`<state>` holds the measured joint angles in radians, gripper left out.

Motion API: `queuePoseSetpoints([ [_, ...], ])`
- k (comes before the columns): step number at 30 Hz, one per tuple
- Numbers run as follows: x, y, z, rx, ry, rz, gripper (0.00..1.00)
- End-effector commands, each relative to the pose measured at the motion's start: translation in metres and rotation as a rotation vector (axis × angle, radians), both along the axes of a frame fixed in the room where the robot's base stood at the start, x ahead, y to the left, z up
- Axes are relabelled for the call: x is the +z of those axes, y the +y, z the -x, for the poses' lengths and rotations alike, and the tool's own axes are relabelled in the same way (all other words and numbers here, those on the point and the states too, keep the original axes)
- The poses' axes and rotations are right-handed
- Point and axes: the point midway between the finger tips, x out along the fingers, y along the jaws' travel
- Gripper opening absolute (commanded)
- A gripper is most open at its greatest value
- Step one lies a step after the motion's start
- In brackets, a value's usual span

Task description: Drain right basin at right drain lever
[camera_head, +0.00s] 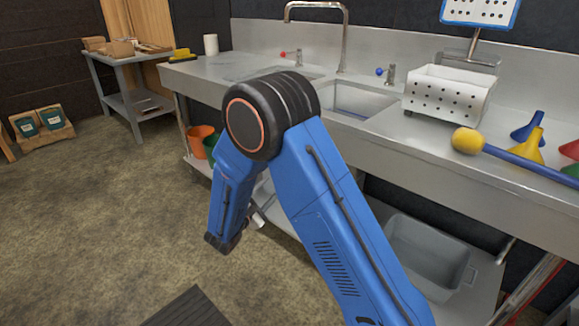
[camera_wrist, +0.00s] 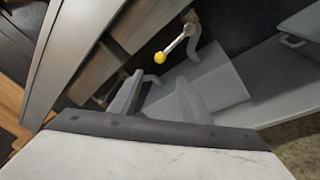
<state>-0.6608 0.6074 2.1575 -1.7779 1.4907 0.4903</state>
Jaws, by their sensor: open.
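The right basin (camera_head: 360,100) is sunk in the steel counter in the head view, partly hidden by my blue arm. In the wrist view a drain lever (camera_wrist: 176,44), a metal rod with a yellow ball knob (camera_wrist: 160,58), sticks out beside a curved grey pipe. I cannot tell from this view alone whether it is the right one, and the head view does not show it. My gripper (camera_wrist: 160,97) is open and empty, its fingers pointing toward the lever. The knob appears beyond the fingertips, apart from them. The basin's contents are hard to make out.
The left basin (camera_head: 262,73) lies beyond my arm. A grey tub (camera_head: 430,248) stands on the lower shelf, and an orange bucket (camera_head: 199,140) stands farther left. A perforated white box (camera_head: 447,95) and funnels (camera_head: 530,147) sit on the counter. The floor at left is open.

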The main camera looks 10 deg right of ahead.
Motion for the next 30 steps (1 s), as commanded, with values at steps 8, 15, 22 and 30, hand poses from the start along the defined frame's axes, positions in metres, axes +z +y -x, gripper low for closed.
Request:
queuePoseSetpoints([
  [8, 0.000, -0.024, -0.027, -0.003, -0.001, -0.002, 0.43],
  [15, 0.000, -0.051, -0.060, -0.003, -0.001, -0.002, 0.43],
  [22, 0.000, -0.077, -0.091, -0.005, 0.000, -0.001, 0.43],
  [30, 0.000, -0.101, -0.121, -0.004, 0.001, -0.002, 0.43],
])
